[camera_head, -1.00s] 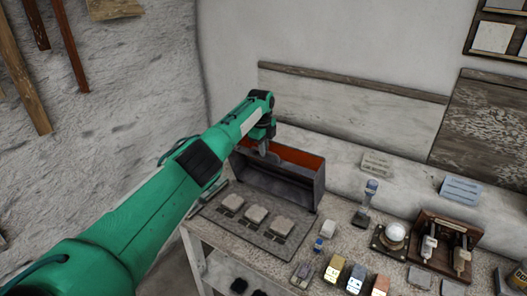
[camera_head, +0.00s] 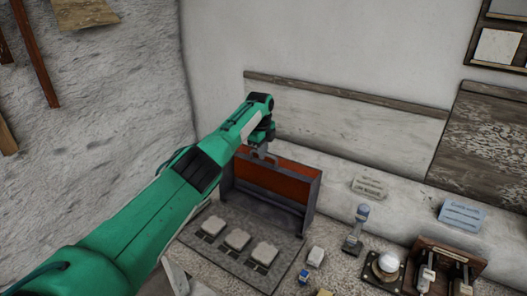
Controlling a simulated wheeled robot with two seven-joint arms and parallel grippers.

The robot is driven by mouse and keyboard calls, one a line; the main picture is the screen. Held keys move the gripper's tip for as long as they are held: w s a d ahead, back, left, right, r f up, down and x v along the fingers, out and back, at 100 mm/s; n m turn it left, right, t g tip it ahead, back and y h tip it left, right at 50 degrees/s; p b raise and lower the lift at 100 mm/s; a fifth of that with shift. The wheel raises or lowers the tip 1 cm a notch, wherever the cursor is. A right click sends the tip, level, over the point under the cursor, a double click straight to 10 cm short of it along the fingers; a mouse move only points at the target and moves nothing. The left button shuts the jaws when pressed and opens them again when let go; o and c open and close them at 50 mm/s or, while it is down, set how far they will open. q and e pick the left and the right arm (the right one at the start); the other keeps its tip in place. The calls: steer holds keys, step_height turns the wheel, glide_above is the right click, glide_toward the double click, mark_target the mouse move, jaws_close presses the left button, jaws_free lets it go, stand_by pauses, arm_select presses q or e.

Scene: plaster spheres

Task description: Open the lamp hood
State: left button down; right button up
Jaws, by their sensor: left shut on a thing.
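The lamp hood (camera_head: 275,181) is a dark grey box-like shell with an orange-red inner face, at the back left of the bench. It is swung up, so a broad stretch of its red face shows. My left gripper (camera_head: 262,156) is at the hood's upper edge and shut on it; the wrist partly hides the contact and the hood's left end. A dark base plate (camera_head: 214,250) with three pale square blocks (camera_head: 238,239) lies in front of the hood. My right gripper is not in view.
To the right stand a small grey upright device (camera_head: 356,228), a white dome on a dark base (camera_head: 387,264) and a brown box with levers (camera_head: 447,265). Small blocks (camera_head: 315,256) lie right of the plate. Blue (camera_head: 462,214) and pale (camera_head: 369,187) cards rest near the wall.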

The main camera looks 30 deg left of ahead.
arm_select(q)
steer(key=shift+w, duration=0.15)
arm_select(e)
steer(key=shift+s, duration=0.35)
arm_select(q)
steer(key=c, duration=1.8)
jaws_free()
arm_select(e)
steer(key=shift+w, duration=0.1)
arm_select(q)
steer(key=shift+r, duration=0.1)
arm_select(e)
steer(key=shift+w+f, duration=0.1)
